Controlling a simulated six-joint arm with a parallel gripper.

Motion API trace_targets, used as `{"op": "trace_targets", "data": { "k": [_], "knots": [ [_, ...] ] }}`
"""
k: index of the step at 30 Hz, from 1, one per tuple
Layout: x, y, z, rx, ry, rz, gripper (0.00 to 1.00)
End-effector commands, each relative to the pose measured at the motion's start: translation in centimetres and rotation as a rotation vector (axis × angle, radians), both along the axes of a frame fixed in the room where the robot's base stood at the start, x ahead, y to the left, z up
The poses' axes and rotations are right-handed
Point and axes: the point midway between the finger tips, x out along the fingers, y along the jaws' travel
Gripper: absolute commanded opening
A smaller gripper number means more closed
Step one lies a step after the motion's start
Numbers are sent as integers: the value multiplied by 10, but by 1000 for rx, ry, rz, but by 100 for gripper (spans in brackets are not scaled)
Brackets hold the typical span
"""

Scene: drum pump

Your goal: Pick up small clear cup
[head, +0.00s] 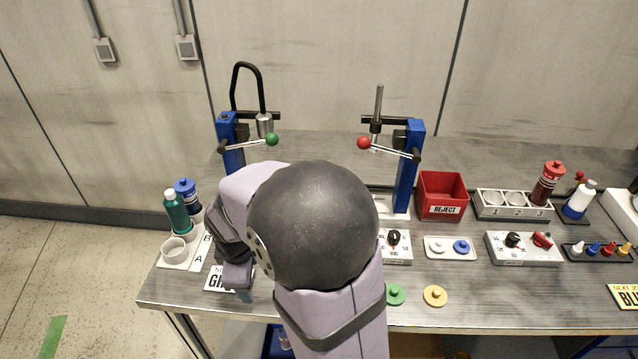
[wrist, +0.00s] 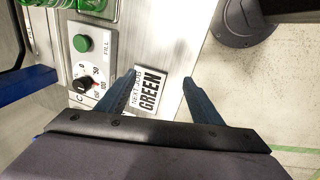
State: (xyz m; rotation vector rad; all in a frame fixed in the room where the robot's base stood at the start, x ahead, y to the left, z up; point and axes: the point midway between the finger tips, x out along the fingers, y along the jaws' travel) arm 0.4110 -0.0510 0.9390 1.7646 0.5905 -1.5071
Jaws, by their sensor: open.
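A small pale cup (head: 174,250) stands upright on the white A/B tray (head: 196,262) at the left end of the bench; I cannot tell whether it is clear. Small clear objects (head: 285,340) show partly below the bench's front edge, too small to make out. My gripper (wrist: 160,80) is open and empty, its two blue fingers apart over the "NEXT JOB GREEN" card (wrist: 149,91). In the head view my arm hides most of the gripper, which hangs right of the tray. The cup is not in the wrist view.
A green bottle (head: 177,211) and a blue-capped bottle (head: 187,195) stand behind the cup. Two blue pump stands (head: 232,145) (head: 409,165) rise at the back. A green FILL button (wrist: 82,43) and a dial (wrist: 84,86) show in the wrist view. A red reject bin (head: 442,188) sits right.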

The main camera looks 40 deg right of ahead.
Motion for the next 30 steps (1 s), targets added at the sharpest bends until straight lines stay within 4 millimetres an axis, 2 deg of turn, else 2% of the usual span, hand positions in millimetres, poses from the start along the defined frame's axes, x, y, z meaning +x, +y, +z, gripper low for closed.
{"op": "trace_targets", "data": {
  "k": [1, 4, 6, 9, 15, 21, 25, 30],
  "knots": [
    [21, -17, 12, -8, -79, -42, 60],
    [58, -54, 26, -9, -249, -157, 60],
    [77, -88, 32, 12, -380, -292, 60],
    [86, -134, 34, 82, -551, -519, 60],
    [83, -211, 46, 270, -853, -896, 60],
    [63, -268, 63, 491, -1105, -1156, 60],
    [49, -294, 59, 616, -1222, -1226, 60],
    [57, -296, 30, 577, -1218, -1081, 60]
  ]
}}
